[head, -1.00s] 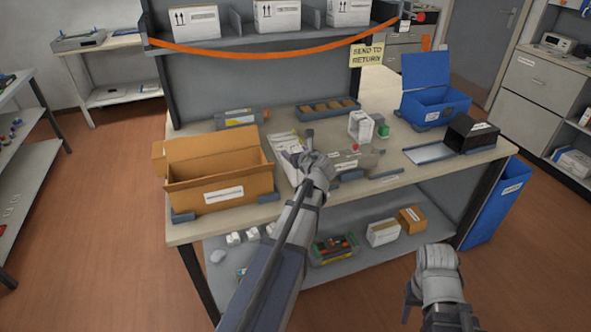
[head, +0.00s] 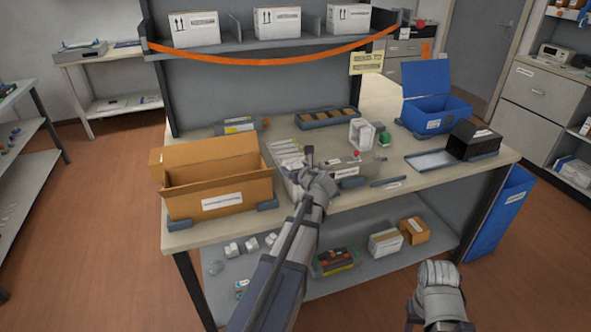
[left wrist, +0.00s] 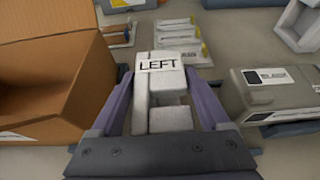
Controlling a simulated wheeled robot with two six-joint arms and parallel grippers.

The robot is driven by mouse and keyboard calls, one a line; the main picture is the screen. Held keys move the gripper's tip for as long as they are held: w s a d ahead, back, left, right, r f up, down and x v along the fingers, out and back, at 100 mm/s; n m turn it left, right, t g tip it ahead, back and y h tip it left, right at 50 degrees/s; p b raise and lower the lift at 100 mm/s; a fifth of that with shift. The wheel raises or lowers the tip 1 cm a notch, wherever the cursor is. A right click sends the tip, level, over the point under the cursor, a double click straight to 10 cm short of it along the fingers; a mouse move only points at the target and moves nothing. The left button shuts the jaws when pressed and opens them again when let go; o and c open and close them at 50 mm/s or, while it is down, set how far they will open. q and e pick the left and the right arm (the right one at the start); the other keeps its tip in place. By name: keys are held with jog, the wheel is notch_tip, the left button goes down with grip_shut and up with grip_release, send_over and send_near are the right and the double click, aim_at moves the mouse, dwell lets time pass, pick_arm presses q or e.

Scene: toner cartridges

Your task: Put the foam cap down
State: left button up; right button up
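The foam cap (left wrist: 161,84) is a white stepped block marked LEFT. In the left wrist view it sits between the two purple fingers of my left gripper (left wrist: 160,75), which look closed on its sides. In the head view my left gripper (head: 309,162) is over the front middle of the workbench (head: 235,228), and its hand hides the cap. Whether the cap touches anything below cannot be told. My right gripper (head: 412,312) is low in front of the bench, at the right, and its fingers are mostly hidden.
An open cardboard box (head: 222,192) stands left of the gripper. Pale packets (left wrist: 182,40) lie just beyond the cap. A grey toner cartridge (left wrist: 272,92) lies to the right. A blue bin (head: 437,112) and a black box (head: 474,141) stand further right.

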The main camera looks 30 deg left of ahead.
pick_arm(q)
jog(key=shift+o, duration=1.4)
jog(key=shift+s+d+r+p, duration=0.1)
jog(key=shift+r+p, duration=0.2)
jog(key=shift+p, duration=0.05)
jog(key=p+v, duration=0.4)
jog(key=v, duration=0.7)
jog(key=shift+s+d, duration=0.3)
jog(key=s+d+f+n+g+h, duration=0.3)
jog(key=s+d+n, duration=0.3)
jog(key=d, duration=0.3)
jog(key=s+d+f+n+g+h, duration=0.3)
jog(key=s+d+f+n, duration=0.3)
jog(key=d+n, duration=0.3)
jog(key=s+d+f+n+g+h, duration=0.2)
jog(key=s+d+f+n+h, duration=0.1)
jog(key=s+d+n, duration=0.4)
jog(key=s+d+f, duration=0.1)
jog(key=d, duration=0.2)
jog(key=shift+d+f+g, duration=0.2)
jog(key=shift+d+g, duration=0.15)
jog(key=shift+g, duration=0.05)
